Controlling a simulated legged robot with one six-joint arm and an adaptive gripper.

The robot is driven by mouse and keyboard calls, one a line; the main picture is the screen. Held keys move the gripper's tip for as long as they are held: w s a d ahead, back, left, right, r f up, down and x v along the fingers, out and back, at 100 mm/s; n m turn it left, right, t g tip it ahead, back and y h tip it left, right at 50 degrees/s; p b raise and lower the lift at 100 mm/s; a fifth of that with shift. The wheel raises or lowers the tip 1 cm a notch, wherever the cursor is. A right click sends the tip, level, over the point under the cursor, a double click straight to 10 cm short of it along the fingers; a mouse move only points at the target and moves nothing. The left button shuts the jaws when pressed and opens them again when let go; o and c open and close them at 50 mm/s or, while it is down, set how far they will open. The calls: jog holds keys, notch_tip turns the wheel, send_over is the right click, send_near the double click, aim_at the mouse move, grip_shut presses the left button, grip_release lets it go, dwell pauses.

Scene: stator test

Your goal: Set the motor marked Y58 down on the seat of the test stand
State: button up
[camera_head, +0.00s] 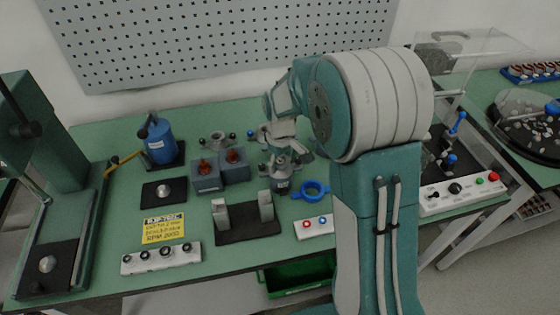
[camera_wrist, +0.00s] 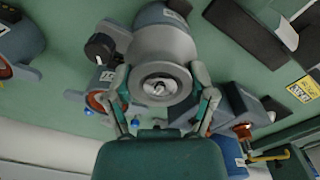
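My gripper (camera_wrist: 162,72) has its two fingers against opposite sides of a grey motor (camera_wrist: 160,50), and it looks shut on it. The motor's round end with a small metal shaft faces the wrist camera. Its pale label is partly cut off, and I cannot read Y58. In the head view the motor (camera_head: 281,183) hangs or stands below my gripper, near the table's middle; its base is hard to see. Candidate seats are a black plate with two pale uprights (camera_head: 243,232) and a black plate with a silver boss (camera_head: 151,198); I cannot tell which is the test stand.
A blue motor (camera_head: 161,146) stands on a dark base at the back left. Two red-topped grey blocks (camera_head: 207,178) and a blue ring (camera_head: 311,189) flank my gripper. A green press (camera_head: 62,130) stands at left. Button boxes (camera_head: 160,258) line the front edge.

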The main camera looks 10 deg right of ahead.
jog(key=shift+o, duration=0.8)
jog(key=shift+r, duration=0.1)
